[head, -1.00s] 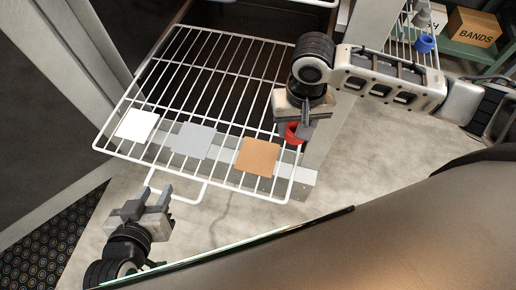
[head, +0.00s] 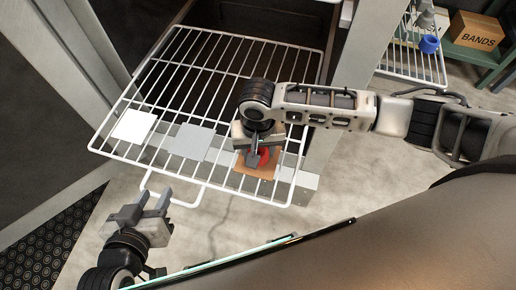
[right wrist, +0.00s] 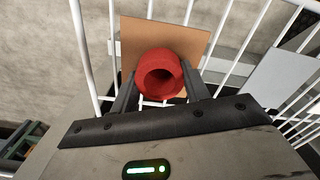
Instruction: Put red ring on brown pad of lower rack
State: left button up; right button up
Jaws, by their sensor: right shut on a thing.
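The red ring (head: 262,156) is between the fingers of my right gripper (head: 257,160), which is shut on it. In the right wrist view the ring (right wrist: 160,75) sits between the two fingertips, with the brown pad (right wrist: 190,38) behind it. In the head view the brown pad (head: 262,186) lies on the white wire rack (head: 215,75), partly hidden by the right gripper. I cannot tell whether the ring touches the pad. My left gripper (head: 142,205) is open and empty in front of the rack, near its wire handle.
A grey pad (head: 189,142) and a white pad (head: 134,126) lie left of the brown pad on the same rack. A blue ring (head: 429,44) is on another wire rack at the upper right, near a BANDS box (head: 476,37). A post stands beside the rack.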

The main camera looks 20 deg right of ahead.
jog(key=shift+f, duration=0.1)
jog(key=o, duration=1)
pick_arm(q)
jog(key=shift+r, duration=0.1)
pick_arm(e)
jog(key=shift+o, duration=0.2)
pick_arm(q)
jog(key=shift+w, duration=0.1)
pick_arm(e)
notch_tip(320, 180, up, 12)
jog(key=p, duration=0.3)
jog(key=s+a+f+n+t+y, duration=0.1)
jog(key=a+f+t+y, duration=0.15)
jog(key=a, duration=0.25)
jog(key=s+a+f+n+t+y, duration=0.1)
jog(key=s+a+n+y, duration=0.1)
jog(key=a+y, duration=0.25)
pick_arm(q)
jog(key=shift+a+r, duration=0.2)
jog(key=shift+r, duration=0.3)
pick_arm(e)
jog(key=s+d+f+n+t+h, duration=0.1)
jog(key=s+d+t+h, duration=0.2)
jog(key=d+t, duration=0.4)
jog(key=s+d, duration=0.1)
jog(key=d, duration=0.4)
jog(key=shift+d+f, duration=0.2)
